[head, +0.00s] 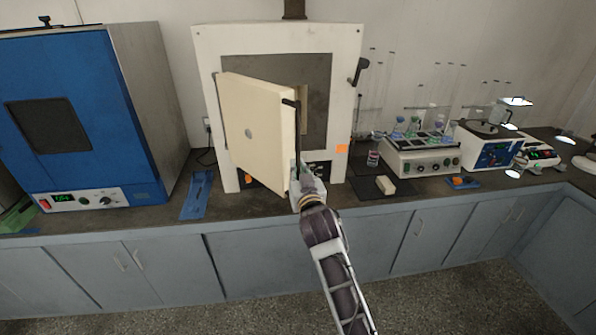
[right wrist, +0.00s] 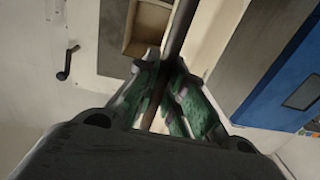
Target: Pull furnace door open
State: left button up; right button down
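The white furnace (head: 345,50) stands on the counter with its cream door (head: 250,118) swung partly open, hinged at the left. A dark vertical bar handle (head: 297,125) is on the door's free edge. My right gripper (head: 299,175) is at the lower part of this handle. In the right wrist view the handle (right wrist: 182,25) runs between the green-padded fingers (right wrist: 167,75), which close in on it from both sides. The furnace's grey front and part of its chamber opening (right wrist: 148,20) show beyond. My left gripper is not in view.
A blue oven (head: 60,90) stands left of the furnace, with a blue cloth (head: 197,195) between them. Right of the furnace are a dark mat with a pale block (head: 385,185), a rack unit with flasks (head: 425,155) and a blue-fronted device (head: 490,150). Cabinets (head: 270,262) line the front.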

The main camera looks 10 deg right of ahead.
jog(key=c, duration=1.5)
grip_release()
jog(key=shift+s+a, duration=0.1)
jog(key=shift+s, duration=5.9)
